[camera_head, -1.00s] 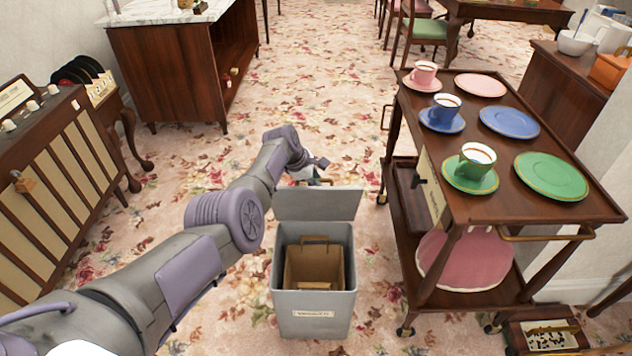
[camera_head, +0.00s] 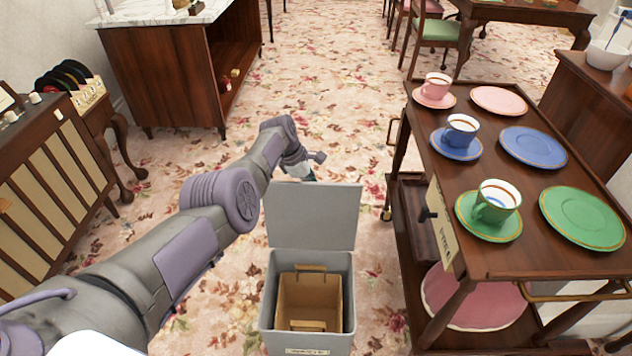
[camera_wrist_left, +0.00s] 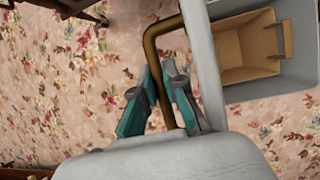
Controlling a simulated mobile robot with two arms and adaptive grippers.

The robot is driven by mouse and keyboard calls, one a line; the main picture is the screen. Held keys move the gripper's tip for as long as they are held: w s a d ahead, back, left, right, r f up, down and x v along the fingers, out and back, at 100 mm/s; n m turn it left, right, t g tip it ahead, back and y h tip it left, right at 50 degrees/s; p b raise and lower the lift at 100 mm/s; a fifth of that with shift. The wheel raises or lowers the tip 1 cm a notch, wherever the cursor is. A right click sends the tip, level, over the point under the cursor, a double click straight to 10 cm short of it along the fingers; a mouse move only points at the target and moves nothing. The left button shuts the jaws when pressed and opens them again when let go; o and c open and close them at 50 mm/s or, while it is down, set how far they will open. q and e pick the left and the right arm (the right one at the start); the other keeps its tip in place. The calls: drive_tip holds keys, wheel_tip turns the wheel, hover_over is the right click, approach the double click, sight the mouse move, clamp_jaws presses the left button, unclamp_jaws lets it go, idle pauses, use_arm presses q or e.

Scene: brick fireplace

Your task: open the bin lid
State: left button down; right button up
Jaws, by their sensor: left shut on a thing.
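The grey bin (camera_head: 344,320) stands on the carpet at the lower middle of the head view. Its flat grey lid (camera_head: 313,216) is raised and stands up at the bin's back edge. In the head view the lid side and distance largely hide these fingers. My right gripper shows in neither view.
A wooden trolley (camera_head: 510,250) with cups and plates stands close to the right of the bin. A radio-like cabinet (camera_head: 50,190) and a marble-topped cabinet (camera_head: 165,65) stand at the left. Carpet behind the bin is clear.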

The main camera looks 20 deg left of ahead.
use_arm(q)
drive_tip(key=shift+w+a+f, duration=0.1)
drive_tip(key=shift+w+f, duration=0.05)
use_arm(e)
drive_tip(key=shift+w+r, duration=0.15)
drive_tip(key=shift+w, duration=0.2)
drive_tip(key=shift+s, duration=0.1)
use_arm(q)
drive_tip(key=c, duration=1.5)
unclamp_jaws()
drive_tip(key=shift+a+r, duration=0.3)
drive_tip(key=shift+r, duration=0.4)
drive_tip(key=v, duration=1)
drive_tip(key=shift+a+r, duration=0.1)
drive_tip(key=shift+r, duration=0.15)
